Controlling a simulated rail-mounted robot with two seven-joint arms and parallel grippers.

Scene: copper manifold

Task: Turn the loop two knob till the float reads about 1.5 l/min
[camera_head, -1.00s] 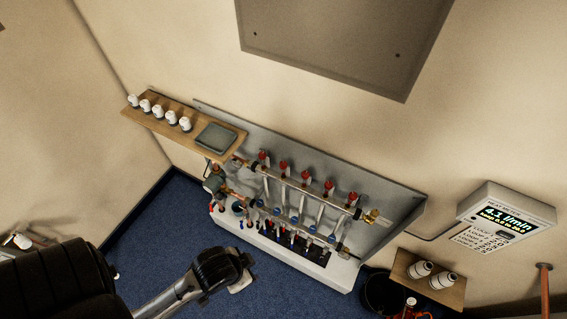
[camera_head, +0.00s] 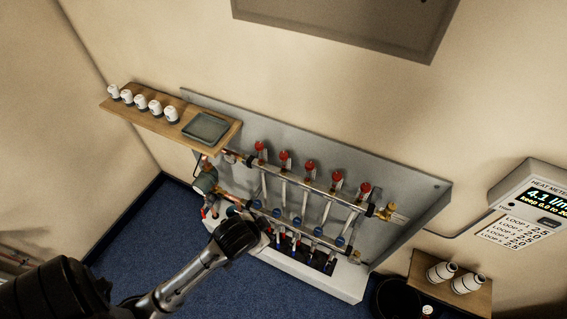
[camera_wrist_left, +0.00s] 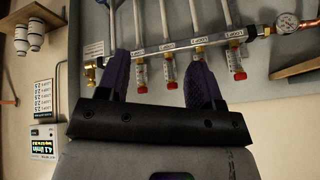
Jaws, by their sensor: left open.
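The copper manifold shows in the head view as an upper rail with several red-capped flow gauges (camera_head: 310,166) and a lower rail with several blue knobs (camera_head: 318,231). I cannot tell which knob is loop two, and the float readings are too small to make out. My left gripper (camera_head: 262,226) is in front of the lower rail's left end, partly hiding it. In the left wrist view the gripper (camera_wrist_left: 158,58) is open and empty, its fingers apart before a rail with loop labels (camera_wrist_left: 168,46) and red caps (camera_wrist_left: 172,86). My right gripper is out of view.
The heat meter (camera_head: 535,195) on the right reads 4.1 l/min above a loop list. A shelf (camera_head: 150,122) with white caps and a grey tray (camera_head: 205,128) is at upper left. A small shelf (camera_head: 440,289) and a dark bucket (camera_head: 393,300) are at lower right.

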